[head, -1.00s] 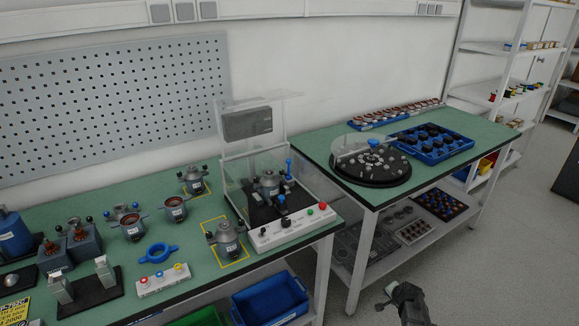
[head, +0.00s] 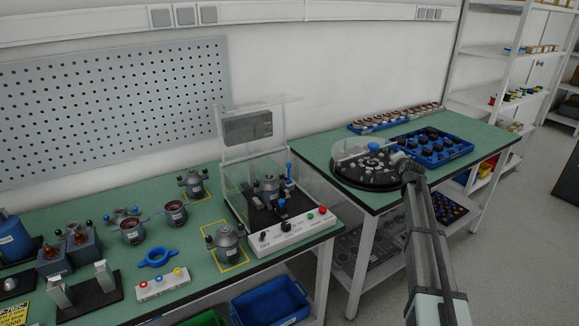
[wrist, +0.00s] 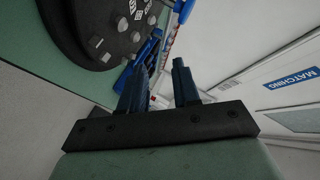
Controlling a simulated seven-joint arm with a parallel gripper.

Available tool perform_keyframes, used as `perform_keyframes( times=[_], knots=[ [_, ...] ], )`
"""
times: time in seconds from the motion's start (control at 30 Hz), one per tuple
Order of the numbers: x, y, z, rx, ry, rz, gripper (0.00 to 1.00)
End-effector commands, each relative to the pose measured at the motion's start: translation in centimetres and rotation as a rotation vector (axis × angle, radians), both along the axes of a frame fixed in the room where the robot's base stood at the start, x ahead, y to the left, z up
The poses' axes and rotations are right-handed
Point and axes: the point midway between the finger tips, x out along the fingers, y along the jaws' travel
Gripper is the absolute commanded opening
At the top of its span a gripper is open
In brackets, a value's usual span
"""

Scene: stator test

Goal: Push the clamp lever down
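The test station (head: 300,228) stands at the right end of the left bench, with its clear cover raised. Inside it a grey motor-like part (head: 268,188) sits on a black base. A blue-topped lever (head: 289,170), which looks like the clamp lever, stands upright just right of that part. A second blue piece (head: 281,203) sits lower, in front. My gripper (wrist: 161,75) is open, with two dark blue fingers apart and nothing between them. In the head view my arm's end is over the right bench, near the round black turntable, well right of the lever.
The turntable (head: 350,180) with a clear guard and a blue tray (head: 460,149) of dark parts lie on the right bench. A gap separates the benches.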

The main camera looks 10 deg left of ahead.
Motion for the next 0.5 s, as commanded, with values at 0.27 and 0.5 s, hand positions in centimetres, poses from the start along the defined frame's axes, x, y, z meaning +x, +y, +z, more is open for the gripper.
perform_keyframes(
  times=[0.27, 0.5],
  knots=[
    [-2.7, 17.9, 5.3, -0.402, 0.2, 0.421, 0.31],
    [-9.5, 29.4, 8.9, -0.745, 0.354, 0.794, 0.31]
  ],
)
